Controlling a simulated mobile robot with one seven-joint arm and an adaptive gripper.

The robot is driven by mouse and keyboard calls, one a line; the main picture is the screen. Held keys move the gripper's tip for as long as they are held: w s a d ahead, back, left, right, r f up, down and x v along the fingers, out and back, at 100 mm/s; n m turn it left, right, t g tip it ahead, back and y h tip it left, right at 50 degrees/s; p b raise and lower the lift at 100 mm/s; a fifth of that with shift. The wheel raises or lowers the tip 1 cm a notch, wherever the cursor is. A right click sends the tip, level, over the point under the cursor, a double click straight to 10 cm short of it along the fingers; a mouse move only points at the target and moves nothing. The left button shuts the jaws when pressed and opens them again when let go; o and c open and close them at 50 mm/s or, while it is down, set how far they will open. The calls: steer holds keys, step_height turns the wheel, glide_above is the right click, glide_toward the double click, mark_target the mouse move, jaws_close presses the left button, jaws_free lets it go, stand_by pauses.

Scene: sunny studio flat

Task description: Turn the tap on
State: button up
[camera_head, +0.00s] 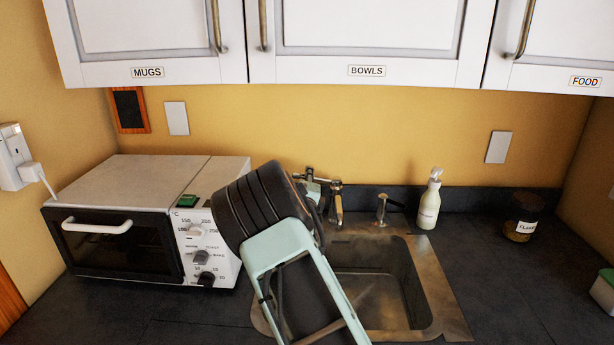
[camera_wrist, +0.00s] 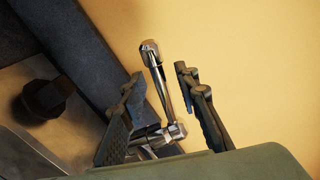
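The chrome tap (camera_head: 336,203) stands at the back of the sink (camera_head: 420,268), against the wall, partly hidden behind my arm. In the wrist view a slim chrome arm of the tap (camera_wrist: 164,84) with a rounded end rises from a joint low in the picture. My gripper (camera_wrist: 158,79) is open, with one dark finger on each side of this chrome arm. Gaps show on both sides near the fingertips; contact lower down cannot be told. In the head view my gripper is mostly hidden behind my own wrist. No running water shows in the basin.
A white toaster oven (camera_head: 130,180) stands left of my arm. A small metal fitting (camera_head: 381,211) and a soap bottle (camera_head: 430,201) stand right of the tap. A jar (camera_head: 522,220) is farther right. Wall cupboards (camera_head: 365,35) hang above. Counter right of the sink is mostly clear.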

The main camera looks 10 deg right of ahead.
steer(key=shift+x, duration=0.75)
jaws_close()
